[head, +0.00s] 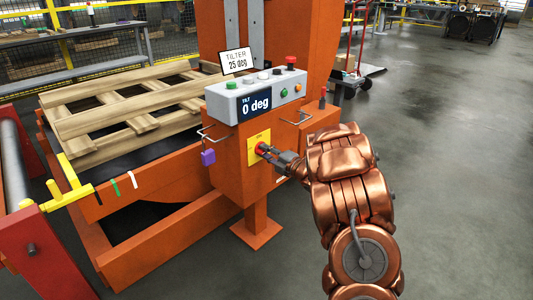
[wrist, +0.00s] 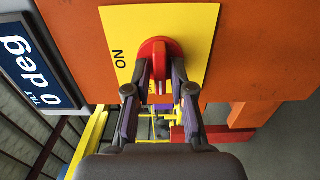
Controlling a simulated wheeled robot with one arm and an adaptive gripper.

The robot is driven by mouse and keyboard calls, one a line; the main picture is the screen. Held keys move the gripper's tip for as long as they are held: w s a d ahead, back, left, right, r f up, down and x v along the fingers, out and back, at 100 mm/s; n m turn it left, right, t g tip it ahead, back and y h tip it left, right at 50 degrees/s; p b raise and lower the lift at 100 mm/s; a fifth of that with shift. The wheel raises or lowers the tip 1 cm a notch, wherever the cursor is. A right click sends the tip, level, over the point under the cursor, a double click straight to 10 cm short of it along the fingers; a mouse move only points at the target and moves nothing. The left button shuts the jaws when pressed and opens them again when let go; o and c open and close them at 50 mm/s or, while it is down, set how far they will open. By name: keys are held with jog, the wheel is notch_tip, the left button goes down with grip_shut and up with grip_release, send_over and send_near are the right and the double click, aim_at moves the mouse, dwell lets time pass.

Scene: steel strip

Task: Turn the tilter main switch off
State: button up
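The main switch (head: 262,148) is a red rotary knob on a yellow plate (head: 252,157) on the front of the orange tilter cabinet. In the wrist view the red knob (wrist: 160,62) sits on the yellow plate (wrist: 200,20), with "ON" printed to its left. My gripper (head: 270,153) is at the knob. In the wrist view its two dark fingers (wrist: 161,78) are drawn in, one on each side of the red handle, and appear closed on it. The fingers hide part of the plate, and no other label can be read.
Above the switch is a grey control box (head: 255,95) with several buttons and a "0 deg" display. A purple padlock (head: 208,158) hangs at the cabinet's left. A wooden pallet (head: 130,110) lies on the tilter. Open floor (head: 450,150) lies to the right.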

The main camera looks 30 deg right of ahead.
jog(key=shift+o, duration=0.9)
jog(key=shift+s, duration=0.1)
jog(key=v, duration=1.2)
